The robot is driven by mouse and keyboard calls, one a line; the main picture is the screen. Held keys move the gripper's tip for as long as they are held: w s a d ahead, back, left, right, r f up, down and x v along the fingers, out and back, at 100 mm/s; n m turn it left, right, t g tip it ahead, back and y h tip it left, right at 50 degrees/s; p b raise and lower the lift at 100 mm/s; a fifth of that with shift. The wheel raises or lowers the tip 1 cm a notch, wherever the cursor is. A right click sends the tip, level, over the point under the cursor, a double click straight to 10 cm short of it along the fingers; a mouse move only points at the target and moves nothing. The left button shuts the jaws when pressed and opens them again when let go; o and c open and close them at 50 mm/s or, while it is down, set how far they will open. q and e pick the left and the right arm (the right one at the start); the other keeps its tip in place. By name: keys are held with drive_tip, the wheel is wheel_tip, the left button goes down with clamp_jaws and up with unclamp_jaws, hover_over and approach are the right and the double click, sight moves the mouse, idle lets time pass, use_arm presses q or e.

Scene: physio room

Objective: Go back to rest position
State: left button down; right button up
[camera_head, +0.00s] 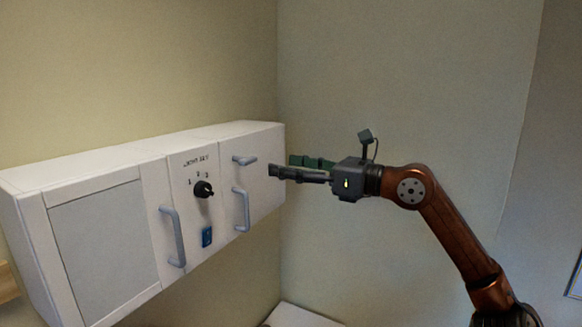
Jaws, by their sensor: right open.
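My right gripper (285,167) comes in from the right on its copper-coloured arm. It is open and empty, with its fingers pointing left, in front of the right end of a white wall cabinet (100,165). I cannot tell whether the fingertips touch the cabinet. My left gripper is not in view.
The cabinet front carries grey handles (172,236), a black rotary knob (203,189) marked with numbers, and a blue part (207,237) below it. A white surface (298,316) shows at the bottom.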

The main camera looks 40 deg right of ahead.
idle(0.6)
